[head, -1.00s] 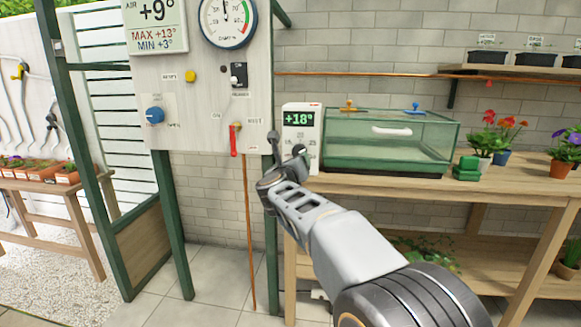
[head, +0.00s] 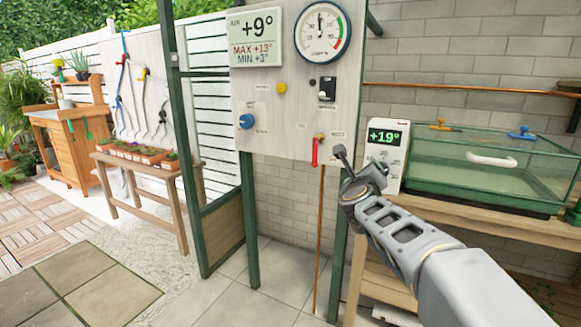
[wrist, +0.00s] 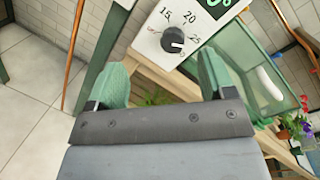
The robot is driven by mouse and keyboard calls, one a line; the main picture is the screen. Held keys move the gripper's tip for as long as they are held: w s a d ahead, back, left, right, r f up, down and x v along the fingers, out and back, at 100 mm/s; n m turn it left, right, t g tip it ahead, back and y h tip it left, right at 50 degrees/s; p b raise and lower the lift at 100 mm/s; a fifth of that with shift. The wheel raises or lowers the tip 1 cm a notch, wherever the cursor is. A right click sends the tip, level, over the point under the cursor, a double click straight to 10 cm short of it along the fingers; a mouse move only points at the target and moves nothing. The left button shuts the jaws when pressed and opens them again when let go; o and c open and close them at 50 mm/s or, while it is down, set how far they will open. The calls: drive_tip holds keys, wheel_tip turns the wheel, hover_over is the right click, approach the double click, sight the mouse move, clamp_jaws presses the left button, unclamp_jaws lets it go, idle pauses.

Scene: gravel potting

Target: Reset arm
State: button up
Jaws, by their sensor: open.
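My gripper (head: 361,166) is raised in front of the bench, just left of the white thermostat box (head: 387,152), whose green display reads +19°. In the wrist view my gripper (wrist: 158,82) has its two green fingertips spread apart with nothing between them. The thermostat's black dial (wrist: 173,40) shows beyond the fingers, among the marks 15, 20 and 25. Whether a fingertip touches the box cannot be told.
A green-framed glass propagator (head: 480,165) stands on the wooden bench beside the thermostat. A wooden panel (head: 300,110) with gauge, knobs and red lever (head: 315,151) is left of my gripper. Tiled floor (head: 275,275) below is clear. A seedling table (head: 150,165) stands further left.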

drive_tip(key=s+a+r+n+g+y+p, duration=0.2)
drive_tip(key=s+a+r+n+y+p, duration=0.25)
drive_tip(key=n+p, duration=0.4)
drive_tip(key=s+a+r+n+g+y+p, duration=0.35)
drive_tip(key=s+n+p, duration=0.25)
drive_tip(key=n+p, duration=0.3)
drive_tip(key=s+d+r+n+g+h+p, duration=0.1)
drive_tip(key=s+d+n+g+h+p, duration=0.1)
drive_tip(key=s+n+g+p, duration=0.5)
drive_tip(key=s+d+n+p, duration=0.1)
drive_tip(key=s+n+p, duration=0.4)
drive_tip(key=s, duration=0.5)
drive_tip(key=shift+d+n+p, duration=0.15)
drive_tip(key=shift+n+p, duration=0.15)
drive_tip(key=shift+n, duration=0.35)
